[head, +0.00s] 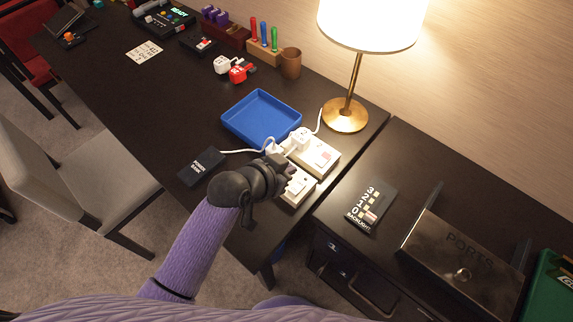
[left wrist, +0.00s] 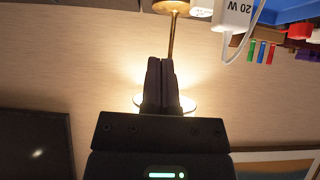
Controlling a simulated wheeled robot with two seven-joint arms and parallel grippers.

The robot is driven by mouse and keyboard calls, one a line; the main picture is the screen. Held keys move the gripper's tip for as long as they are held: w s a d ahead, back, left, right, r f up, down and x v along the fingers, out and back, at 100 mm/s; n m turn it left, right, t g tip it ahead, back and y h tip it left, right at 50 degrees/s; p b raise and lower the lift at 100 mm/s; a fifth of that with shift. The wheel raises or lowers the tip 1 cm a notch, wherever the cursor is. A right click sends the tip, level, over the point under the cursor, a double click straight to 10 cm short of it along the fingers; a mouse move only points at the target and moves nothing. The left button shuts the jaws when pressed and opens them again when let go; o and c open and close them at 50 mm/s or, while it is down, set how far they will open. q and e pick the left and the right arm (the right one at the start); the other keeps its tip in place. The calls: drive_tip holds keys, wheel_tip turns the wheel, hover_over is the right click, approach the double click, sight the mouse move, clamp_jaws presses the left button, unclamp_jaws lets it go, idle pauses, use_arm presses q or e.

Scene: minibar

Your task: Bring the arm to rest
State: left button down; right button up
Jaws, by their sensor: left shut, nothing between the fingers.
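My left arm, in a purple sleeve, reaches in from the bottom left of the head view. Its dark left gripper (head: 286,170) is over the near end of the desk, beside the white power sockets (head: 318,157) and partly hiding them. In the left wrist view, the two black fingers (left wrist: 160,62) are together with nothing between them. From the head view I cannot tell whether the gripper touches the sockets. My right gripper is in neither view.
A blue tray (head: 237,127), a black power bank (head: 200,167) and a brass lamp (head: 345,115) are close to the gripper. A lower cabinet at right bears a backlight panel (head: 371,207) and a ports box (head: 463,250). A grey chair (head: 50,175) stands at left.

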use_arm(q)
drive_tip(key=s+a+n+g+y, duration=0.3)
drive_tip(key=s+a, duration=0.3)
drive_tip(key=s, duration=0.4)
drive_tip(key=s+a+n+g+y, duration=0.25)
drive_tip(key=s+a, duration=0.35)
drive_tip(key=s, duration=0.3)
wheel_tip(320, 180, down, 18)
drive_tip(key=s+g+b, duration=0.1)
drive_tip(key=s, duration=0.2)
drive_tip(key=s+a+f+g+b, duration=0.1)
drive_tip(key=s+a+f, duration=0.2)
drive_tip(key=s+f, duration=0.9)
drive_tip(key=shift+s+f+m+y, duration=0.2)
drive_tip(key=shift+s+m+y, duration=0.25)
drive_tip(key=shift+s, duration=0.1)
